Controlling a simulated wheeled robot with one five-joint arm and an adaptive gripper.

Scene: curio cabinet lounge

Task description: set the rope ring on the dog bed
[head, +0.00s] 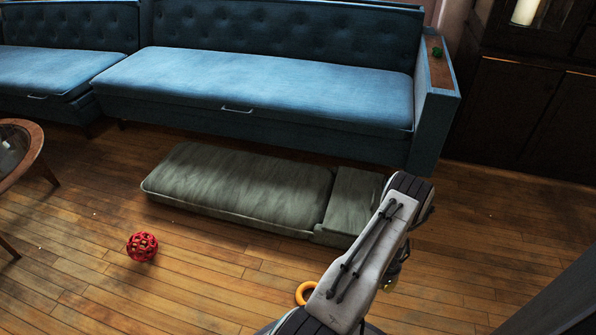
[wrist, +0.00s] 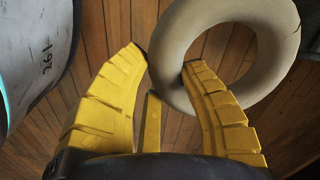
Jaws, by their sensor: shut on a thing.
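The rope ring (wrist: 167,42) is a thick pale beige ring in the upper right of the wrist view. My gripper (wrist: 165,62) has yellow fingers closed on the ring's left side, with the right finger reaching into its hole. The dog bed (head: 240,187) is a flat grey-green cushion on the floor in front of the sofa. Its right end is partly covered by my arm, and its visible top is bare.
A blue sofa (head: 255,85) stands behind the bed. A red lattice ball (head: 142,246) and an orange ring (head: 305,293) lie on the wooden floor in front. A round table (head: 30,150) is at the left edge, a dark cabinet (head: 520,115) at right.

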